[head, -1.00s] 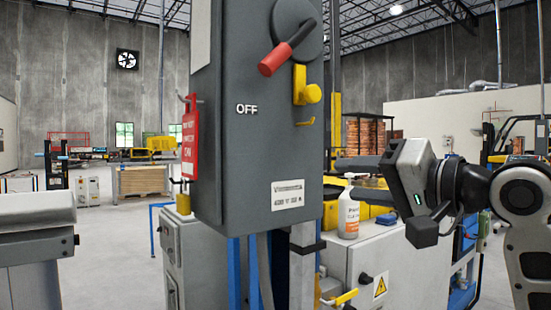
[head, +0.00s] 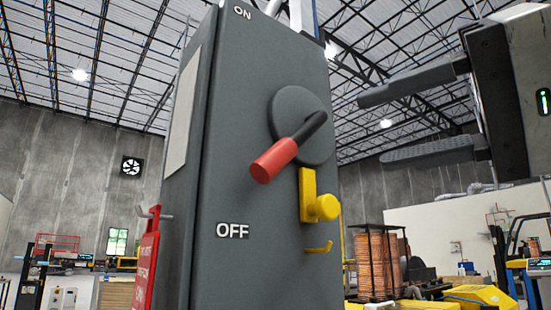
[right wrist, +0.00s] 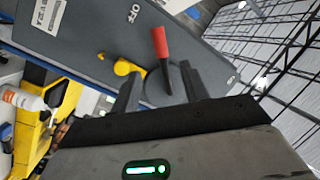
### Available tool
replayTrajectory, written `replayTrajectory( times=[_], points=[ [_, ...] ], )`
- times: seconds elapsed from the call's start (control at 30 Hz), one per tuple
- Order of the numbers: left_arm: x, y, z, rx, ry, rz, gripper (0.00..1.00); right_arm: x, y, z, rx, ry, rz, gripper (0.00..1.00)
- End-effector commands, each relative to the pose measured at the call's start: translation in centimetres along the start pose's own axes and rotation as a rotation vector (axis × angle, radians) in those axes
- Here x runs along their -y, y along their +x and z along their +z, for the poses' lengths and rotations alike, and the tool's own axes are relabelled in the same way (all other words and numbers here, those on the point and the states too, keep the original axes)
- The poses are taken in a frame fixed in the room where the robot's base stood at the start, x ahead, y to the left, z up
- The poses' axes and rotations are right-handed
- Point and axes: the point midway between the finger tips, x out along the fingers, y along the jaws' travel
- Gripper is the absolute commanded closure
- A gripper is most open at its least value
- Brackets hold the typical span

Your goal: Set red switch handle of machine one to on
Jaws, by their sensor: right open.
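The red switch handle (head: 275,160) has a red grip on a black lever, mounted on a round grey disc (head: 302,122) on the front of a grey switch box (head: 235,120). Its grip points down and left, toward the OFF label (head: 232,231); the ON label (head: 242,12) is at the box top. My right gripper (head: 385,130) is open and empty, to the right of the handle and apart from it. In the right wrist view, the red handle (right wrist: 160,42) shows beyond and between the fingers (right wrist: 158,88). My left gripper is not in view.
A yellow latch with a knob (head: 322,207) projects below the disc, with a small yellow hook under it. A red tag (head: 146,262) hangs at the box's left side. Copper coils (head: 377,262) stand behind at right. The space right of the box is open.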

Motion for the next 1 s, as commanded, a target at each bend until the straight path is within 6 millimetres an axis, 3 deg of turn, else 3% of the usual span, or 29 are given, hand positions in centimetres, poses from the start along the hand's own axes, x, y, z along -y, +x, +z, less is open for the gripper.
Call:
replayTrajectory(
  times=[0.2, 0.5, 0.7, 1.0],
  points=[
    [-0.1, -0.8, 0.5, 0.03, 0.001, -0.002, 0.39, 0.2, 4.9, -0.2, 0.004, 0.002, 0.0, 0.55],
    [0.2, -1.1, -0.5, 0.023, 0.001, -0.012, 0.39, 0.2, 10.9, -0.1, 0.002, 0.002, -0.001, 0.55],
    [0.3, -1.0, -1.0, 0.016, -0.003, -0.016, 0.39, 0.1, 13.0, -0.1, -0.001, 0.0, -0.002, 0.55],
    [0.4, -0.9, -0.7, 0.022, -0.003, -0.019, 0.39, 0.0, 13.5, 0.0, -0.002, 0.0, -0.002, 0.55]
  ],
)
